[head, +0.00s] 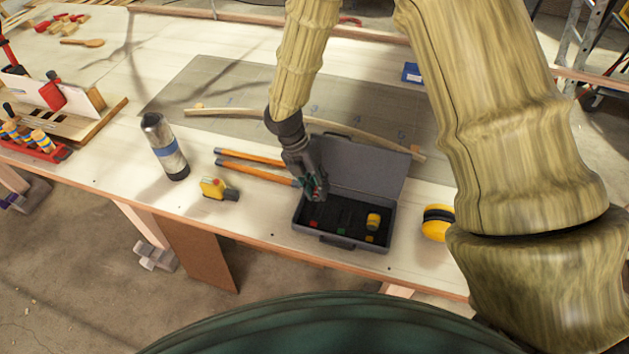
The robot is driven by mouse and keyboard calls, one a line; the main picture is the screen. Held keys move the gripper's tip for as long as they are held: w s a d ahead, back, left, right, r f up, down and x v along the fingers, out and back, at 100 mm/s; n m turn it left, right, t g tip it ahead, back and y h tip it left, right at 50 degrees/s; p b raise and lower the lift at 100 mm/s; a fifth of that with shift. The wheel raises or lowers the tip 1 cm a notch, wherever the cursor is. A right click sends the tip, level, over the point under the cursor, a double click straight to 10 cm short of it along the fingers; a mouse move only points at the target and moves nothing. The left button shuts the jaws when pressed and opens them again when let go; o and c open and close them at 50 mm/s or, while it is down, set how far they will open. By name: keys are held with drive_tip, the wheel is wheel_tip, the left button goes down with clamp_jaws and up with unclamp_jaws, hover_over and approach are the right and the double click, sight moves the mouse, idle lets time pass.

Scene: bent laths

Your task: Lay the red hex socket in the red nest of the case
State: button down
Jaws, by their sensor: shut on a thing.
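The dark grey case (344,243) stands open near the front edge of the bench, its lid (362,167) tilted back. My gripper (318,193) points down over the left part of the case, above its floor. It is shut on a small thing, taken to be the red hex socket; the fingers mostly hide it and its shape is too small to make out. A small red patch, the red nest (313,224), shows at the front left of the case floor. A green patch (341,231) lies to its right. A yellow piece (373,220) sits in the right part.
Orange-handled bars (255,168) lie left of the case, with a yellow tool (215,188) and a metal flask (165,147) farther left. A yellow and black round thing (437,223) stands right of it. A bent lath (240,115) lies on the grey mat behind.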

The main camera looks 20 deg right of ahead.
drive_tip(key=shift+w+f+b, duration=0.15)
drive_tip(key=shift+f+b, duration=0.35)
drive_tip(key=shift+f, duration=0.25)
wheel_tip(320, 180, down, 2)
drive_tip(key=shift+f+b, duration=0.1)
drive_tip(key=shift+b, duration=1)
drive_tip(key=shift+f+b, duration=0.4)
drive_tip(key=shift+f, duration=0.9)
drive_tip(key=shift+p, duration=0.6)
drive_tip(key=shift+f, duration=0.25)
drive_tip(key=c, duration=1.2)
unclamp_jaws()
drive_tip(key=shift+o, duration=0.2)
